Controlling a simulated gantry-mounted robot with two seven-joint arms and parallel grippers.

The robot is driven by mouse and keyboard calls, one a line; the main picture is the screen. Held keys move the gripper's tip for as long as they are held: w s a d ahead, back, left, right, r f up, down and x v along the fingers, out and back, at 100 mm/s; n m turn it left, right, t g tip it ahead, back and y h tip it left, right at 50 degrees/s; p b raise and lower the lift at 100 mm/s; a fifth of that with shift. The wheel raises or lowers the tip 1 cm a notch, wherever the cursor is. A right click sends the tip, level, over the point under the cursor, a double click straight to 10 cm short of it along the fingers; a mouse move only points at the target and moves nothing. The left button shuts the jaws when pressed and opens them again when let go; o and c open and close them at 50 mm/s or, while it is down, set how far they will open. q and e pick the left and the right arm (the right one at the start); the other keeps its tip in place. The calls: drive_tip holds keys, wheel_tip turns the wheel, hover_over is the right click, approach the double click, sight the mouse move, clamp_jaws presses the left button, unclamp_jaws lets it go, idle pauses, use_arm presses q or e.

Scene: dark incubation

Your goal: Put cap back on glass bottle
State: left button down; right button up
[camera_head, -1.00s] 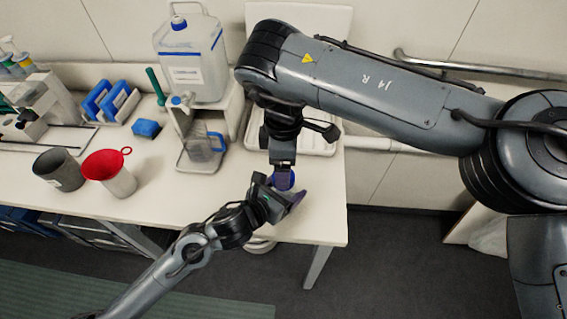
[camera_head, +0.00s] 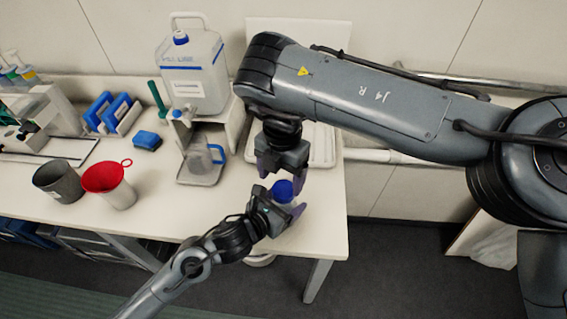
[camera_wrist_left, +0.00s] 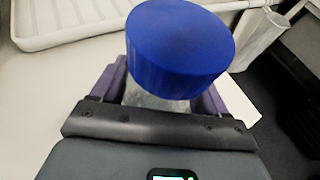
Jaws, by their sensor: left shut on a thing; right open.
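The blue cap (camera_head: 283,190) sits on top of the glass bottle, and in the left wrist view the cap (camera_wrist_left: 180,42) covers the bottle's mouth. The clear glass of the bottle (camera_wrist_left: 155,98) shows just below the cap. I cannot tell how tightly the cap is seated. My left gripper (camera_head: 285,212) is shut on the bottle, with its purple fingers on either side of the glass in the left wrist view. My right gripper (camera_head: 281,176) is open and empty, just behind and above the cap. The bottle's lower part is hidden.
A white tray (camera_head: 322,158) lies behind the grippers. A clear jug (camera_head: 203,160) stands in the dispenser at left, below a large container (camera_head: 197,75). A red funnel (camera_head: 104,178) and a grey cup (camera_head: 58,181) stand further left. The table's front right corner is clear.

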sight(283, 188)
drive_tip(key=shift+w+d+r+n+t, duration=0.15)
drive_tip(key=shift+w+r+t, duration=0.1)
drive_tip(key=shift+r, duration=0.4)
drive_tip(key=shift+w+d+r+n+t, duration=0.1)
drive_tip(key=shift+w+r+n+t, duration=0.1)
drive_tip(key=shift+r, duration=0.4)
drive_tip(key=shift+f, duration=0.1)
drive_tip(key=shift+f, duration=3.95)
drive_tip(key=shift+c, duration=0.4)
drive_tip(key=c, duration=1)
drive_tip(key=shift+m, duration=0.65)
drive_tip(key=o, duration=1.2)
drive_tip(key=shift+c, duration=0.2)
drive_tip(key=shift+r, duration=0.1)
